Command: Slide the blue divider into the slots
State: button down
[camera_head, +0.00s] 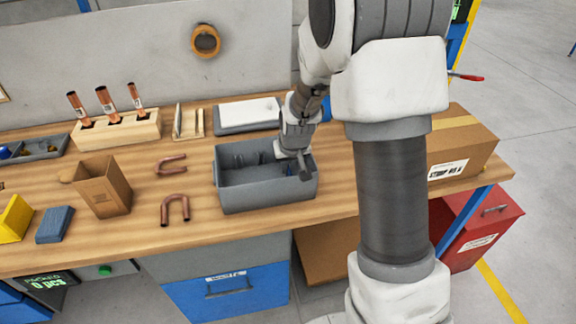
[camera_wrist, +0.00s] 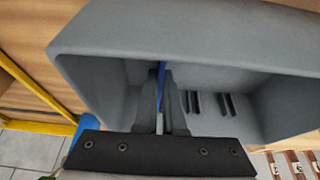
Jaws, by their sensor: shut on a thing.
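The grey bin (camera_head: 268,198) sits on the workbench and fills most of the wrist view (camera_wrist: 250,42). Pairs of dark slot ribs (camera_wrist: 227,104) stand on its inner wall. My gripper (camera_head: 303,172) reaches down into the right end of the bin. In the wrist view my gripper (camera_wrist: 165,85) is shut on the blue divider (camera_wrist: 162,72), which shows only as a thin edge between the fingers. In the head view a bit of blue shows beside the fingers. I cannot tell whether the divider is in a slot; its lower part is hidden.
Two bent copper tubes (camera_head: 176,209) lie left of the bin. A white-topped grey box (camera_head: 247,115) is behind the bin. A large carton (camera_head: 462,145) stands at right.

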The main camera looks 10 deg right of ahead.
jog(key=shift+f, duration=0.2)
jog(key=c, duration=0.9)
grip_release()
jog(key=shift+r, duration=0.1)
jog(key=p+v, duration=0.1)
jog(key=v, duration=1.6)
jog(key=shift+r, duration=0.25)
jog(key=shift+t, duration=0.5)
jog(key=s+r, duration=0.2)
jog(key=s, duration=0.4)
jog(key=s+r, duration=0.2)
jog(key=s, duration=0.5)
jog(key=s+r, duration=0.3)
jog(key=s, duration=0.4)
jog(key=shift+s, duration=0.15)
